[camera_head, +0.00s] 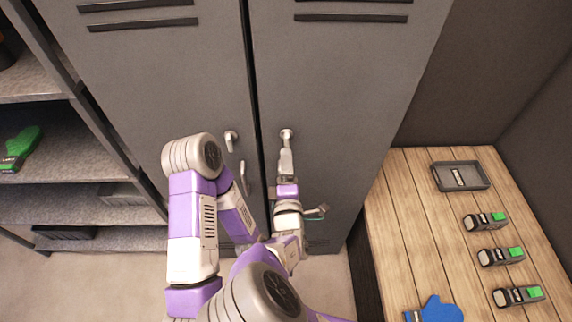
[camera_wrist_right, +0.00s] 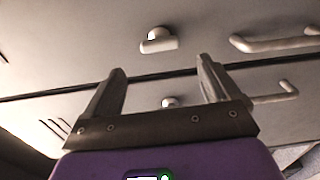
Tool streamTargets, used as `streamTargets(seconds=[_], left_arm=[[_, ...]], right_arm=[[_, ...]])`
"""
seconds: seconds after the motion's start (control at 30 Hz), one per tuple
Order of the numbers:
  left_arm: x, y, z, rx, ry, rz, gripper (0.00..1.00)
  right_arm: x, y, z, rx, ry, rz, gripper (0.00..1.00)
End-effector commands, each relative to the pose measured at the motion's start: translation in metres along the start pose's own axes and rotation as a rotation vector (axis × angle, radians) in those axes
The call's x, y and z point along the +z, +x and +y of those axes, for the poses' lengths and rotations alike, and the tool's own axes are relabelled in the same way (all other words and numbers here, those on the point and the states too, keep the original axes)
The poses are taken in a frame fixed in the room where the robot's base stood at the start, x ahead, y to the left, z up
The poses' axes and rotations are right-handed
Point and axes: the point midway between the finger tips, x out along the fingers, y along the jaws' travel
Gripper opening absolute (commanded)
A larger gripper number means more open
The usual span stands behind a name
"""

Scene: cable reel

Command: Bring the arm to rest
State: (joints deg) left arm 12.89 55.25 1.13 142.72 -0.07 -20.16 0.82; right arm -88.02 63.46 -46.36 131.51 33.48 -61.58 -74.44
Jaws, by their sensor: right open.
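My right arm, white and purple, rises from the bottom of the head view and bends in front of a grey two-door locker (camera_head: 330,75). My right gripper (camera_head: 286,152) is in front of the right door, by a light knob. In the wrist view the right gripper (camera_wrist_right: 160,75) has its two fingers wide apart with nothing held between them. A knob (camera_wrist_right: 158,40) and a bar handle (camera_wrist_right: 275,42) show beyond the fingertips. Whether the gripper touches the door is unclear. My left gripper is not in view.
Both locker doors look shut; a knob (camera_head: 231,140) and a handle (camera_head: 244,178) are on the left door. Shelves (camera_head: 65,205) stand at left, with a green glove (camera_head: 22,142). A wooden bench (camera_head: 400,200) at right holds a grey tray (camera_head: 461,163), several green-tipped devices and a blue glove (camera_head: 440,310).

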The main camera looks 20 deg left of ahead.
Motion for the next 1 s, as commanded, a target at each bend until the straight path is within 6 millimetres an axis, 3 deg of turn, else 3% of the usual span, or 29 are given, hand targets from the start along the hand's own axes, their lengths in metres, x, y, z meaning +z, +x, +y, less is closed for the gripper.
streamTargets(seconds=[0.43,0.57,0.67,0.77,0.9,1.0], left_arm=[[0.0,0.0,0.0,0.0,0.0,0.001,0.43],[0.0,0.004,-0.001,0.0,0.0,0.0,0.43],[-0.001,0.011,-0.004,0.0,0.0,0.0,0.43],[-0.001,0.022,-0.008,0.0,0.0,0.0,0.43],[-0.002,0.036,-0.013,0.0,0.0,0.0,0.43],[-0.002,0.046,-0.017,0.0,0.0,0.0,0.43]], right_arm=[[0.0,0.0,0.0,-0.001,0.001,0.0,0.89],[0.012,0.002,-0.019,-0.048,0.032,-0.022,0.89],[0.039,0.004,-0.062,-0.153,0.112,-0.076,0.89],[0.074,-0.002,-0.123,-0.304,0.247,-0.162,0.89],[0.117,-0.026,-0.206,-0.512,0.473,-0.31,0.89],[0.14,-0.05,-0.258,-0.641,0.644,-0.425,0.89]])
